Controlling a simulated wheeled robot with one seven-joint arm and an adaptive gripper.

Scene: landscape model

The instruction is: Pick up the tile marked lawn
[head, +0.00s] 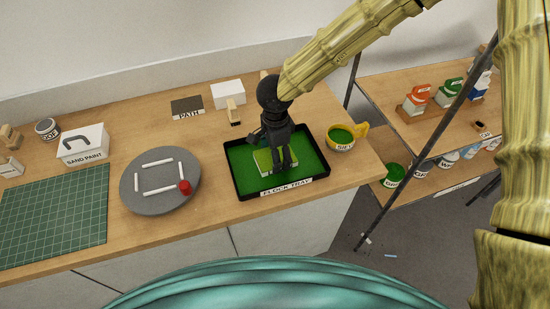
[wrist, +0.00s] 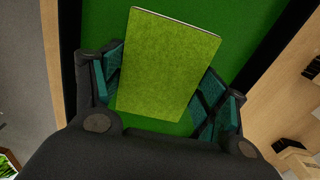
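A light-green tile (head: 262,161) lies in the black flock tray (head: 237,185) on the tray's darker green flock. I cannot read a lawn marking on it, though a pale strip shows along its front edge. My gripper (head: 280,163) points down over the tile and hides part of it in the head view. In the wrist view the tile (wrist: 168,65) lies between the two fingers of my gripper (wrist: 162,95), slightly turned against them. The fingers are spread, one on each side of the tile, close to its edges. Contact with the edges is not clear.
Right of the tray stands a yellow sifter cup (head: 343,148). Behind are a dark path tile (head: 187,104), a white block (head: 228,94) and a small wooden tool (head: 233,112). Left are a grey turntable (head: 160,203), a sand paint box (head: 83,148) and a cutting mat (head: 55,215).

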